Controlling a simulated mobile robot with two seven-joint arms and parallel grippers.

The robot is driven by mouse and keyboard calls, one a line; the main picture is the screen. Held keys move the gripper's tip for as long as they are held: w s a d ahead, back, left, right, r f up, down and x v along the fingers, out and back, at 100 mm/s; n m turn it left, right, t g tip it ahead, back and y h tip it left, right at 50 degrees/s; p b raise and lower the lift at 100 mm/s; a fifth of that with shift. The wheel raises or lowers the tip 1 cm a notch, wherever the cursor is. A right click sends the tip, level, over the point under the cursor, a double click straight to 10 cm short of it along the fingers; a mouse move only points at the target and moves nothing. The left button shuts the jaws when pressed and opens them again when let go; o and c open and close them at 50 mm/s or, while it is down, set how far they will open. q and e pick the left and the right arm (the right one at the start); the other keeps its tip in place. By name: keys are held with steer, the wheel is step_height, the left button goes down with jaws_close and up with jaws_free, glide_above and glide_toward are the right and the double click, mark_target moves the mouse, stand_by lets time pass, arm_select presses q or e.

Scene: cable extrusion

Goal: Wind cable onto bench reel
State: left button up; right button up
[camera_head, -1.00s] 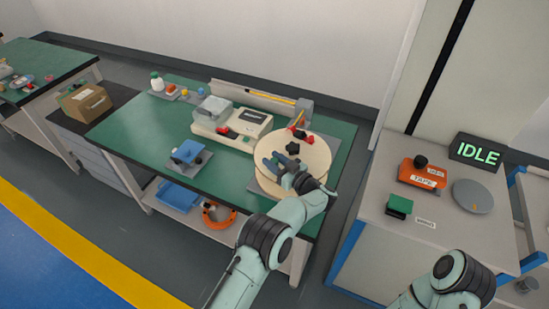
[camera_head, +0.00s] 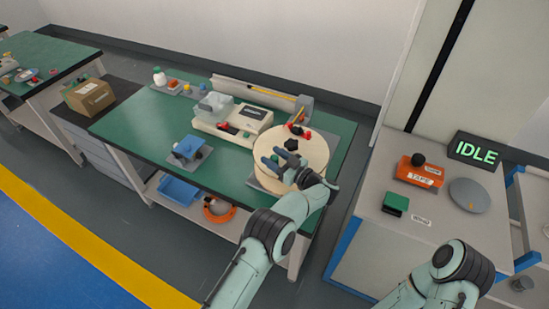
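The bench reel (camera_head: 306,150), a cream disc with a dark star-shaped knob at its centre, stands at the right end of the green bench. My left gripper (camera_head: 275,160) is over the reel's near-left part, its fingers apart. I cannot tell whether it touches the reel. No cable shows between its fingers. An orange coil (camera_head: 218,210), perhaps cable, lies on the shelf below the bench. My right arm comes in at the bottom right, and its gripper is out of view.
A white machine (camera_head: 233,119) stands left of the reel, and a blue device (camera_head: 188,148) sits near the bench's front edge.

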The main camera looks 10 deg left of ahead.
arm_select(q)
steer(key=shift+f, duration=0.1)
steer(key=shift+s+d, duration=0.25)
steer(key=shift+d, duration=0.2)
steer(key=b+v, duration=0.1)
steer(key=v, duration=1.1)
steer(key=shift+d+b, duration=0.15)
steer(key=shift+b, duration=0.25)
arm_select(e)
steer(key=shift+s+f, duration=0.9)
steer(key=shift+f, duration=0.3)
arm_select(q)
steer(key=shift+s, duration=0.1)
